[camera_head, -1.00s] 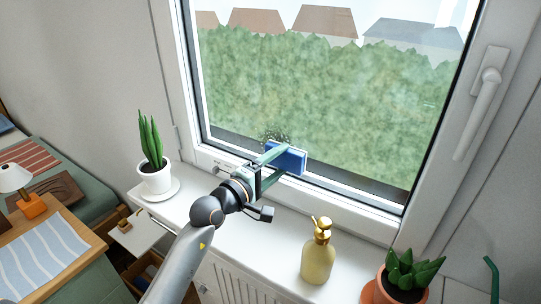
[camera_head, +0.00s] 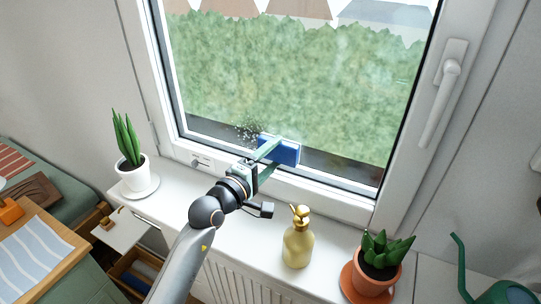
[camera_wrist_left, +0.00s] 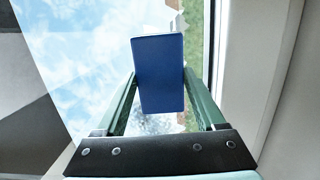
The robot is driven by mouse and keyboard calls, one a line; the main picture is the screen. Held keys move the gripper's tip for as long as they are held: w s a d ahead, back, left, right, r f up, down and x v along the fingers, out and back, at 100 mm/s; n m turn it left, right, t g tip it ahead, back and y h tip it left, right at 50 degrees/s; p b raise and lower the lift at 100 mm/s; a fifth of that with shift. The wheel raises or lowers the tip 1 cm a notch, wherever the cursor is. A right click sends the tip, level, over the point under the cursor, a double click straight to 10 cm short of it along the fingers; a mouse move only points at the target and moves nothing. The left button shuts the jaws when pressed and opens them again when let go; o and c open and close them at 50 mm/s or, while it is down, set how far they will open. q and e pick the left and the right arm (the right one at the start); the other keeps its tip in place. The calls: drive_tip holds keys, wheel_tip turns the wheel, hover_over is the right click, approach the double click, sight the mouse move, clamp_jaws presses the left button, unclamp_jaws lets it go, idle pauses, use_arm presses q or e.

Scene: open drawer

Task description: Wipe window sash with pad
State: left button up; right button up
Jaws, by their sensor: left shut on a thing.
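My left gripper (camera_head: 271,155) is shut on a blue pad (camera_head: 286,151), held at the lower part of the window sash (camera_head: 310,187). The left wrist view shows the pad (camera_wrist_left: 160,70) between two green fingers, with the glass behind it. I cannot tell whether the pad touches the glass. A dark speckled smudge (camera_head: 248,131) marks the lower glass, just left of the pad. In the left wrist view, a speckled patch (camera_wrist_left: 150,125) shows below the pad. My right gripper is not in view.
On the sill stand a potted plant (camera_head: 135,173) at the left, a gold soap dispenser (camera_head: 298,247) right of my arm, and a succulent pot (camera_head: 377,271) farther right. The window handle (camera_head: 440,100) is on the right frame. A green watering can (camera_head: 508,292) is at the lower right.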

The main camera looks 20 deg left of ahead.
use_arm(q)
drive_tip(key=shift+r, duration=0.5)
drive_tip(key=shift+a+f, duration=0.1)
drive_tip(key=shift+a, duration=0.55)
drive_tip(key=shift+w+a+b, duration=0.15)
drive_tip(key=shift+a+b, duration=0.45)
drive_tip(key=shift+a, duration=0.65)
